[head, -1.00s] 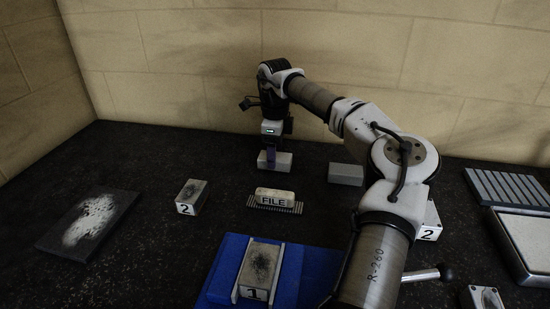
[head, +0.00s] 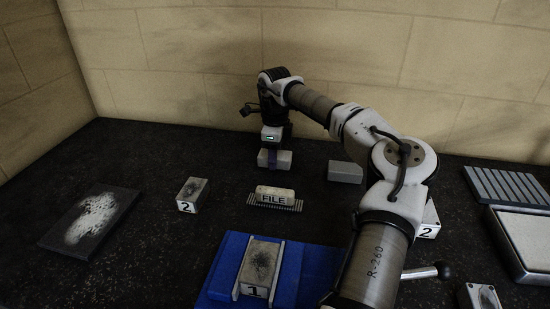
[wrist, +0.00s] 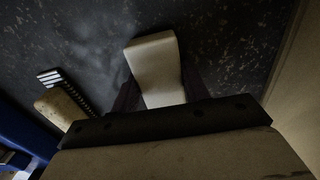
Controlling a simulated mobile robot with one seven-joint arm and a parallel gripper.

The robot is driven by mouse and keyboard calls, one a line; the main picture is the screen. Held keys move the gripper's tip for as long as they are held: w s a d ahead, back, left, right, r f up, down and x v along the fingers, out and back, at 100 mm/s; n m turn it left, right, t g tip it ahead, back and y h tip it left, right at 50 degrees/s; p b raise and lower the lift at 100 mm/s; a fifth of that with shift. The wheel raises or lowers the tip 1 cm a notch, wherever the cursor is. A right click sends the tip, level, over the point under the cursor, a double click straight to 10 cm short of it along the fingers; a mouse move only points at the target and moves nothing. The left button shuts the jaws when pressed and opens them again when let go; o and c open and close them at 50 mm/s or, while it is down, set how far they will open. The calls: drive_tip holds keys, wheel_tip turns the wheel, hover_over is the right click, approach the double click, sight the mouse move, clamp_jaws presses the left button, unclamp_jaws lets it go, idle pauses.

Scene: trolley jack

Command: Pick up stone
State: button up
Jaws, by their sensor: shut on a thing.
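The stone, a plain pale grey block (head: 284,160), is on the dark bench top near the back wall. My gripper (head: 270,158) reaches down over it from above, with a dark purple finger across its near side. In the wrist view the stone (wrist: 155,62) shows as a pale block between the two dark fingers (wrist: 160,92). My gripper is shut on it. I cannot tell any clear gap between the stone and the bench.
A second grey block (head: 345,172) stands to the right. A blue fixture (head: 222,270) holds a block marked 1 (head: 262,262). A dusty dark plate (head: 60,240) lies left.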

wheel_tip(320, 180, up, 20)
drive_tip(key=b, duration=0.1)
idle(0.5)
